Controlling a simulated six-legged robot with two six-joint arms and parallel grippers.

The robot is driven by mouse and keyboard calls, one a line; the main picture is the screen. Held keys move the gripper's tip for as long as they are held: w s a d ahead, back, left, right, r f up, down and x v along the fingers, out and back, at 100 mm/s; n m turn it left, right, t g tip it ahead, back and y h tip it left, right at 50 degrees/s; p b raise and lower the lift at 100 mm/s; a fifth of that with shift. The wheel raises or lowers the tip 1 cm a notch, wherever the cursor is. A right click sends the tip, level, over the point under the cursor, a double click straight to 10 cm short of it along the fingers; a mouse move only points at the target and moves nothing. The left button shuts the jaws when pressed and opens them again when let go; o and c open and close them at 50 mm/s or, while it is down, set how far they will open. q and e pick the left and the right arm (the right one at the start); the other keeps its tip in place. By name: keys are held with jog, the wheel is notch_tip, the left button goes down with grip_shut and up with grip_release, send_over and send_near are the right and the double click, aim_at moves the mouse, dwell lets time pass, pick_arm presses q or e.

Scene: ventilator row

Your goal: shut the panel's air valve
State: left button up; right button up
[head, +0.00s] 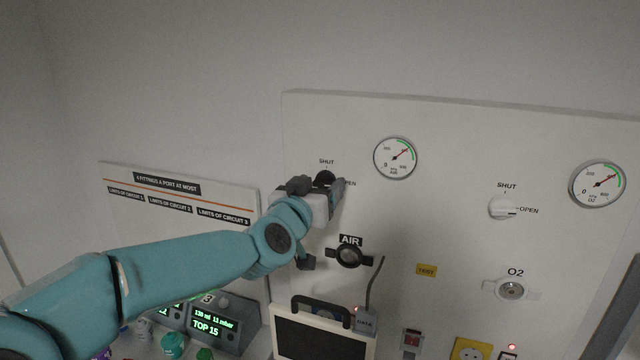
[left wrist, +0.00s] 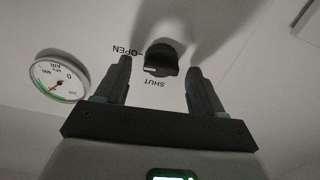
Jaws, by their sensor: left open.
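The air valve's black knob (head: 325,178) is on the white panel (head: 450,150), above the AIR outlet (head: 348,256) and left of a gauge. The arm partly hides it in the head view. My left gripper (head: 320,187) is at the knob, jaws open. In the left wrist view the knob (left wrist: 161,60) is between the spread fingers (left wrist: 159,68), with gaps visible on both sides. That view is upside down: OPEN is left of the knob, SHUT below it. A short white mark is on the knob's lower left; its exact setting is hard to tell.
The air gauge (head: 395,157) is right of the knob. A white O2 valve knob (head: 503,208), O2 gauge (head: 597,184) and O2 outlet (head: 512,290) are farther right. A handled monitor (head: 320,335) and small displays (head: 213,325) stand below. A limits board (head: 180,205) is left.

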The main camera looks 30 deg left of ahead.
pick_arm(q)
jog(key=shift+w+a, duration=0.15)
jog(key=shift+w, duration=0.15)
jog(key=shift+w, duration=0.1)
jog(key=c, duration=1.1)
jog(key=shift+o, duration=0.3)
